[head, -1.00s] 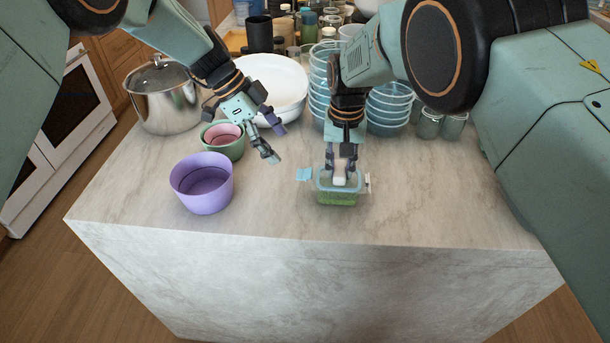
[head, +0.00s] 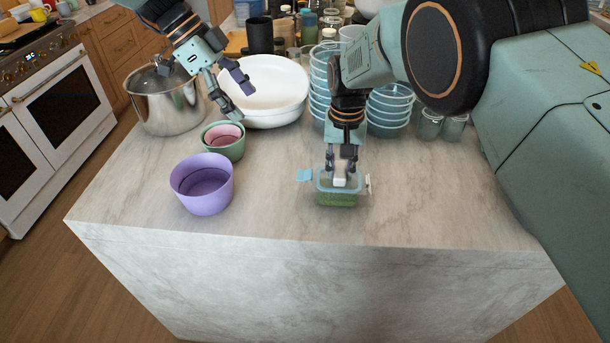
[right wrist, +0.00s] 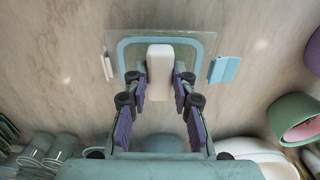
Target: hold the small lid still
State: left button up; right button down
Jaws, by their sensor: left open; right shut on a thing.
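The small lid (head: 323,183) is clear with a blue seal and side flaps. It shows over a small container with green contents (head: 337,199) near the counter's front. My right gripper (head: 340,178) points down, shut on the white block-shaped grip on the lid. In the right wrist view the fingers (right wrist: 160,85) flank this white block, and the lid (right wrist: 180,38) shows its blue seal. I cannot tell whether the lid is seated on the rim. My left gripper (head: 236,94) is open and empty, in front of the white bowls.
A purple bowl (head: 203,190) and a green bowl with a pink one inside (head: 224,141) stand left. Behind are a steel pot (head: 167,103), white bowls (head: 265,86), stacked blue-rimmed bowls (head: 388,112) and jars (head: 430,125). The counter's front right is clear.

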jog(key=c, duration=1)
grip_release()
notch_tip(320, 180, up, 7)
jog(key=shift+r, duration=0.1)
jog(key=shift+a+r, duration=0.1)
jog(key=shift+r, duration=0.4)
